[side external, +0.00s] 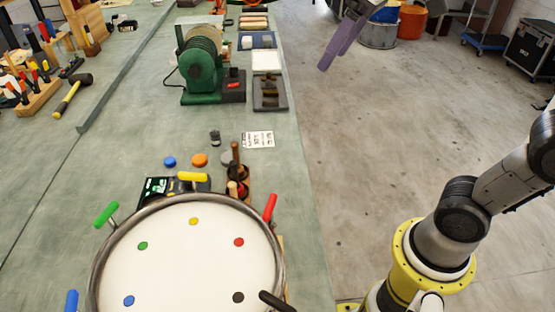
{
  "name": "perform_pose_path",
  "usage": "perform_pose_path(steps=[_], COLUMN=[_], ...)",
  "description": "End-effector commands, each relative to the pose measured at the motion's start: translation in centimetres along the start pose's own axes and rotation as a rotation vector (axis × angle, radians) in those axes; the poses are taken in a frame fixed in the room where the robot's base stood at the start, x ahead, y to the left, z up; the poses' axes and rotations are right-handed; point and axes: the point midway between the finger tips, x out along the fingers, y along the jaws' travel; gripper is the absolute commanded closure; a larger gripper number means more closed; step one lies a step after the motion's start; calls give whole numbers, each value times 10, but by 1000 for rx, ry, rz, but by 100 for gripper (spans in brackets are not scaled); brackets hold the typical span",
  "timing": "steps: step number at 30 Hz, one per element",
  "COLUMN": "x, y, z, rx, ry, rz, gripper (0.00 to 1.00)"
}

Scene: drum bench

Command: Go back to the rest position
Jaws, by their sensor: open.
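My gripper (333,60) is at the top of the side external view, right of the bench and above the concrete floor. Its two purple fingers are apart, with nothing between them. The upper part of the gripper is cut off by the picture's top edge. It is well away from the round white drum (188,268) at the bottom of the bench. The drum has a metal rim, coloured dots on its skin, and green (106,214), yellow (192,177), red (270,207), blue (71,300) and black (276,302) handles around it. Its lower part is cut off.
A green grinder-like machine (200,70) stands farther up the bench (130,140). Blue (170,161) and orange (199,160) discs and a paper card (258,139) lie behind the drum. A hammer (73,95) lies at left. The floor (400,130) right of the bench is largely clear.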

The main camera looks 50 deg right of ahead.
Motion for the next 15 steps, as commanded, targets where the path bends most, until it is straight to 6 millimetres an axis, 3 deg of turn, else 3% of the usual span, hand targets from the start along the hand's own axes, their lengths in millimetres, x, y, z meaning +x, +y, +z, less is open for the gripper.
perform_pose_path(steps=[1,3,9,15], x=[-1,4,37,74], y=[3,5,7,6], z=[24,54,130,168], rx=[19,41,95,117], ry=[17,38,70,44], rz=[10,22,49,54], gripper=[27,27,27,27])
